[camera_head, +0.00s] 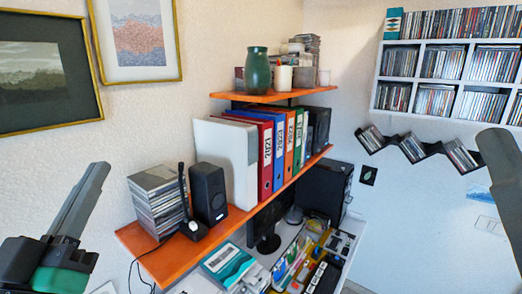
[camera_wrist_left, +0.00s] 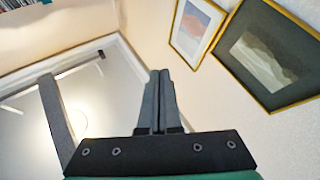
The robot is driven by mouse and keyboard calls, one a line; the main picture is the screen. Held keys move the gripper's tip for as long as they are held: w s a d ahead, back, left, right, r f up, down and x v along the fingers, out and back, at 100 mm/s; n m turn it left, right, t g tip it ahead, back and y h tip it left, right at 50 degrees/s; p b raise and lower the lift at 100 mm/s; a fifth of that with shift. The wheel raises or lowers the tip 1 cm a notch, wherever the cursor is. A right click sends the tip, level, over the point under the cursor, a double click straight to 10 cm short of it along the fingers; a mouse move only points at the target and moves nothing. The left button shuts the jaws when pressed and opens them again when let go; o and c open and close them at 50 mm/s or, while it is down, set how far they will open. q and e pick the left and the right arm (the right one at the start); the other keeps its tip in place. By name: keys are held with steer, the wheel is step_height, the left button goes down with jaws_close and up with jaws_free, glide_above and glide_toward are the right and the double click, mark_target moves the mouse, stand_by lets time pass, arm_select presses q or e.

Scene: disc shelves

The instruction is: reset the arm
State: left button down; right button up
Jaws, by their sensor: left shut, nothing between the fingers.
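My left gripper (camera_head: 100,168) is at the lower left of the head view, its fingers angled up and to the right. The left wrist view shows its two dark fingers (camera_wrist_left: 160,76) pressed together with nothing between them. It is raised in free air, apart from the shelves and pictures. At the right edge of the head view is a grey, rounded part of my right arm or gripper (camera_head: 500,165). Its fingertips cannot be made out, so its opening is not clear.
An orange shelf (camera_head: 160,262) holds a CD stack (camera_head: 158,200), speaker (camera_head: 208,193) and binders (camera_head: 265,160). A smaller shelf (camera_head: 275,95) sits above. Framed pictures (camera_head: 45,75) hang at left. A white disc rack (camera_head: 455,43) and zigzag shelf (camera_head: 412,148) are at right.

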arm_select(q)
steer(key=s+d+r+m+t+h, duration=0.2)
steer(key=s+d+r+m+t, duration=0.2)
steer(key=s+r, duration=0.55)
step_height(320, 180, up, 11)
steer(key=s+p, duration=0.1)
steer(key=p, duration=1.2)
steer(key=shift+n+g, duration=0.3)
step_height(320, 180, down, 44)
steer(key=b, duration=4.3)
steer(key=shift+r, duration=0.2)
